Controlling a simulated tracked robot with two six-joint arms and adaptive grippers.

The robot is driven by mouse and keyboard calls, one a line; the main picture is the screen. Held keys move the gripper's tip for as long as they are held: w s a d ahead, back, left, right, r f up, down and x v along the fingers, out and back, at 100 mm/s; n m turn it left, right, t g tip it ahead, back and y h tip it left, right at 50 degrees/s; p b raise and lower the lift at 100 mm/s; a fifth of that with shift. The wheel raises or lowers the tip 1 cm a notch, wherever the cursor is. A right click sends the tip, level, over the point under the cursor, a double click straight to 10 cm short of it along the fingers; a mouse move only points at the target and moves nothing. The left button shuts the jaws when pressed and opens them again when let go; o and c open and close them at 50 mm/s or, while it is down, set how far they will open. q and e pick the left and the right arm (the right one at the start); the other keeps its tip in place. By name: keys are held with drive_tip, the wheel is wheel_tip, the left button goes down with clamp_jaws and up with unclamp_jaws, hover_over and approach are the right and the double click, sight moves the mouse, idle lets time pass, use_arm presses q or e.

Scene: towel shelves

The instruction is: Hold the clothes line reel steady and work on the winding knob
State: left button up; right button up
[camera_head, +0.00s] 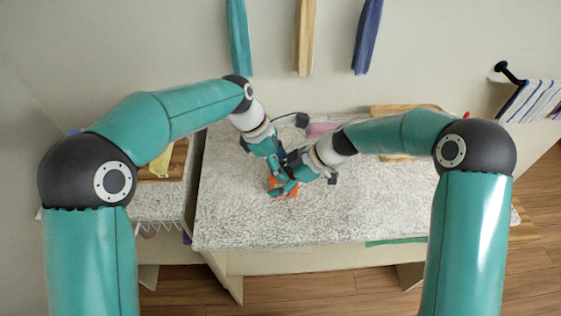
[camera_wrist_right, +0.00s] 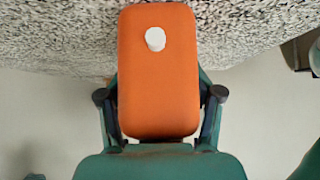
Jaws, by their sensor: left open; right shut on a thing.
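The clothes line reel is an orange, rounded box (camera_head: 292,191) low over the speckled counter, mostly covered by my grippers in the head view. In the right wrist view the orange case (camera_wrist_right: 158,90) fills the space between my fingers, and a short white round knob (camera_wrist_right: 155,39) stands out from its upper face. My right gripper (camera_head: 285,186) is shut on the case, with a finger along each side. My left gripper (camera_head: 274,161) is open, just above and left of the reel. Whether it touches the knob is hidden.
The speckled counter (camera_head: 235,215) is clear at front and right. A pink item (camera_head: 322,128) and a wooden board (camera_head: 405,109) lie at its back. Teal (camera_head: 238,38), tan (camera_head: 305,38) and blue (camera_head: 367,38) towels hang on the wall. A striped towel (camera_head: 530,101) hangs at right.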

use_arm(q)
drive_tip(key=shift+c, duration=0.2)
clamp_jaws()
drive_tip(key=shift+w+m, duration=0.15)
drive_tip(key=shift+m, duration=0.65)
drive_tip(key=shift+o, duration=0.2)
unclamp_jaws()
drive_tip(key=shift+r, duration=0.1)
drive_tip(key=v, duration=1.1)
drive_tip(key=shift+w+a+r+g, duration=0.15)
drive_tip(key=shift+w+r+g, duration=0.1)
drive_tip(key=shift+r+g, duration=0.1)
